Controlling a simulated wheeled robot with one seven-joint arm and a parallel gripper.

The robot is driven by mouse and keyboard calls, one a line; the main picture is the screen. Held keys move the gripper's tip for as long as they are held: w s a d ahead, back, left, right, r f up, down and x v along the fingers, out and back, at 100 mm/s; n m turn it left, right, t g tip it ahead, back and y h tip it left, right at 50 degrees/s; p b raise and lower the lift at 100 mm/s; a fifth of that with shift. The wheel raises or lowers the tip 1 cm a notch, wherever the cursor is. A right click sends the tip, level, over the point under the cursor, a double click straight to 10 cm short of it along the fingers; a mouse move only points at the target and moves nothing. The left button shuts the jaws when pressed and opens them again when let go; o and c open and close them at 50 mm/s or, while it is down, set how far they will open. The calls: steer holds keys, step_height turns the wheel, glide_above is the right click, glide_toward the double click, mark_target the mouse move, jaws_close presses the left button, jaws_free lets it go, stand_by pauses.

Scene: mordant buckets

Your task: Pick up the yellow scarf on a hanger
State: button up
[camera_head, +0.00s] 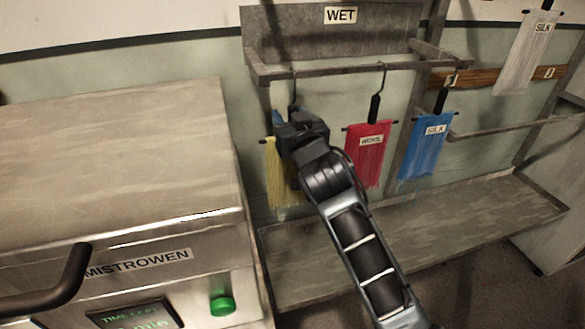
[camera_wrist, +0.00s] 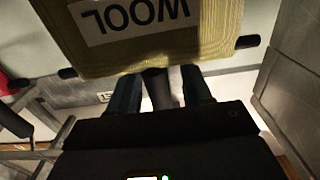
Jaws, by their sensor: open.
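The yellow scarf (camera_head: 277,178) hangs from a rail at the left under the WET sign. Its hook (camera_head: 293,86) shows above my gripper (camera_head: 293,128), which covers the middle of the hanger and part of the scarf. In the wrist view the yellow scarf (camera_wrist: 190,40) fills the top, with an upside-down WOOL label (camera_wrist: 135,14). The hanger's dark stem (camera_wrist: 156,88) lies between the two fingers of my gripper (camera_wrist: 160,86). The fingers stand apart, with a light gap seen beside the stem; I cannot tell whether either touches it.
A red scarf (camera_head: 369,155) and a blue SILK scarf (camera_head: 426,146) hang to the right. A metal rack frame (camera_head: 330,68) carries the hooks, with a metal trough (camera_head: 400,235) below. A metal Mistrowen machine (camera_head: 120,170) with a black handle (camera_head: 55,285) stands close at left.

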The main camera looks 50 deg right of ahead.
steer(key=shift+w+d, duration=0.1)
jaws_close()
stand_by(0.4)
